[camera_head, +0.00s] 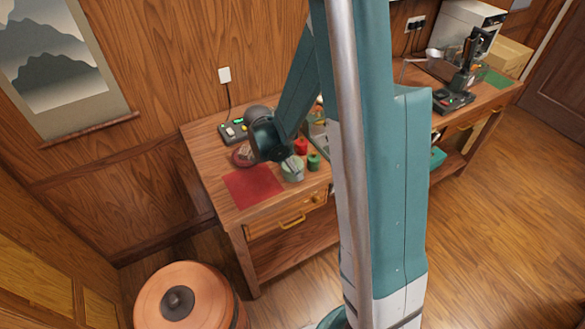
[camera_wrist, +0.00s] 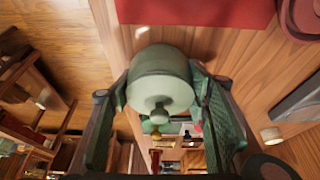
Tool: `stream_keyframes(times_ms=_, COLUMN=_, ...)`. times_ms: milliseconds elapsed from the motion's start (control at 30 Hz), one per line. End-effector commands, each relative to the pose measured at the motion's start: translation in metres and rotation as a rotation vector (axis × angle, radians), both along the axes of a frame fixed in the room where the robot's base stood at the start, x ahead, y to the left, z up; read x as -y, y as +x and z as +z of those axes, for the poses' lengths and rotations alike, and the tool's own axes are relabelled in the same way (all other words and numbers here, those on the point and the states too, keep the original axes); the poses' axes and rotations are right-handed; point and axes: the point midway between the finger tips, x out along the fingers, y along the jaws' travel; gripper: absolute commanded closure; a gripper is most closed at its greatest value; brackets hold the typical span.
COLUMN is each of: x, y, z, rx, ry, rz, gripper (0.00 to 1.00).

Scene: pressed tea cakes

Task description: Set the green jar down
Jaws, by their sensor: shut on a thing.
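The green jar (camera_wrist: 162,75), with a paler lid and round knob, is between the two fingers of my gripper (camera_wrist: 158,88) in the wrist view. The fingers are shut on its sides. In the head view the jar (camera_head: 292,173) shows near the table's front edge, just right of the red mat, below my gripper (camera_head: 284,160). I cannot tell whether its base touches the wood. The red mat (camera_head: 253,186) lies bare on the table; it also shows at the top of the wrist view (camera_wrist: 200,10).
A small green container (camera_head: 314,161) and a red one (camera_head: 300,146) stand close by the jar. A dark red dish (camera_head: 242,156) is behind the mat, with a button panel (camera_head: 233,132) at the back. A copper-coloured round vessel (camera_head: 188,298) stands on the floor in front.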

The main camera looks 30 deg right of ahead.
Motion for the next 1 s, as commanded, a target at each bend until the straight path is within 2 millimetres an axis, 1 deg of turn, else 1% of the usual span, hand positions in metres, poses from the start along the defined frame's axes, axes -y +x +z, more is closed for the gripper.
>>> stream_keyframes(times_ms=33, x=0.0, y=0.0, z=-0.002, rx=0.0, ry=0.0, rz=0.0, gripper=0.8)
stream_keyframes(times_ms=67, x=0.0, y=0.0, z=-0.001, rx=0.0, ry=0.0, rz=0.0, gripper=0.49)
stream_keyframes(times_ms=133, x=0.0, y=0.0, z=-0.001, rx=0.0, ry=0.0, rz=0.0, gripper=0.4)
stream_keyframes(times_ms=167, x=0.0, y=0.0, z=-0.001, rx=0.0, ry=0.0, rz=0.0, gripper=0.38)
stream_keyframes(times_ms=667, x=0.0, y=0.0, z=0.003, rx=0.0, ry=0.0, rz=0.0, gripper=0.38)
stream_keyframes(times_ms=867, x=-0.005, y=0.0, z=0.013, rx=0.0, ry=0.0, rz=0.0, gripper=0.38)
stream_keyframes(times_ms=1000, x=-0.01, y=0.0, z=0.026, rx=0.0, ry=0.0, rz=0.0, gripper=0.38)
